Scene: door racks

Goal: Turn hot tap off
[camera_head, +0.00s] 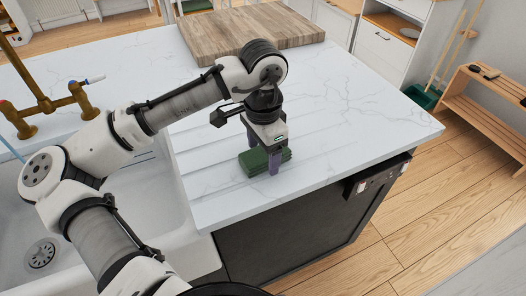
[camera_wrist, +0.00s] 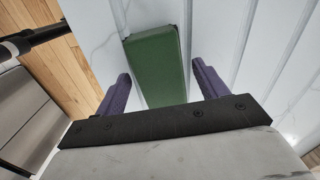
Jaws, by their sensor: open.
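A brass tap (camera_head: 43,103) stands at the left behind the white sink (camera_head: 120,190). Its left handle has a red mark (camera_head: 5,105) and is partly cut off by the picture edge. A green block, perhaps a folded cloth or sponge (camera_head: 283,156), lies on the counter at the fingers. In the wrist view it (camera_wrist: 157,65) lies between and beyond the open fingers (camera_wrist: 163,85).
The white marble counter (camera_head: 350,110) is mostly clear, with a wooden board (camera_head: 250,30) at the back. A dark appliance (camera_head: 300,235) is under the counter. Wooden floor (camera_head: 440,205) lies at the right, with a wooden bench (camera_head: 495,105). My arm passes over the sink.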

